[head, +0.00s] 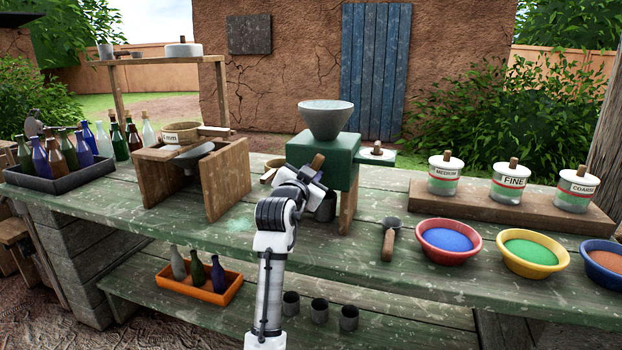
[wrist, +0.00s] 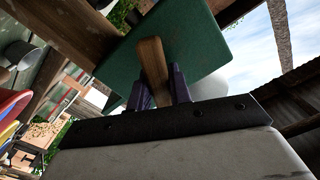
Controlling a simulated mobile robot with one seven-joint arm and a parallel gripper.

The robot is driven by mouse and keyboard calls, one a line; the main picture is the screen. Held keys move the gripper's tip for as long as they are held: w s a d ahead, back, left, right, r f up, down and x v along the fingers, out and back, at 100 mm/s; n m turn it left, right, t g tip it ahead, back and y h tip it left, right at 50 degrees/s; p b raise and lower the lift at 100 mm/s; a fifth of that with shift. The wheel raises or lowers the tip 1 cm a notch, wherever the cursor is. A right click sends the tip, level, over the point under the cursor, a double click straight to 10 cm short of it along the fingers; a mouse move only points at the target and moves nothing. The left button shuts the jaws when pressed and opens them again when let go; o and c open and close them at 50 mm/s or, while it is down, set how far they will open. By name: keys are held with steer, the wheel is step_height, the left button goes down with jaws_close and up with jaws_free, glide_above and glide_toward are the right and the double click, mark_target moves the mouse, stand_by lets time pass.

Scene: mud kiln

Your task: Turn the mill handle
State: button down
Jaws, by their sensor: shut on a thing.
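The mill is a green box (head: 340,157) with a grey hopper (head: 326,118) on top, standing on wooden legs on the bench. Its green side also fills much of the wrist view (wrist: 195,38). The mill handle is a wooden grip (wrist: 151,62), which also shows at the front of the mill in the head view (head: 317,162). My gripper (wrist: 160,88) is shut on the handle, with one dark purple finger on each side of it. In the head view my gripper (head: 308,176) is partly hidden by my wrist. The handle's crank is hidden.
A scoop (head: 390,238) and red (head: 449,257), yellow (head: 533,269) and blue bowls lie to the right. A wooden sieve stand (head: 225,180) and a bottle tray (head: 62,180) are to the left. Labelled jars (head: 511,183) stand behind the bowls.

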steer(key=shift+m, duration=0.3)
steer(key=c, duration=1.3)
jaws_free()
steer(key=b+v, duration=0.1)
steer(key=v, duration=1.3)
steer(key=shift+b, duration=0.4)
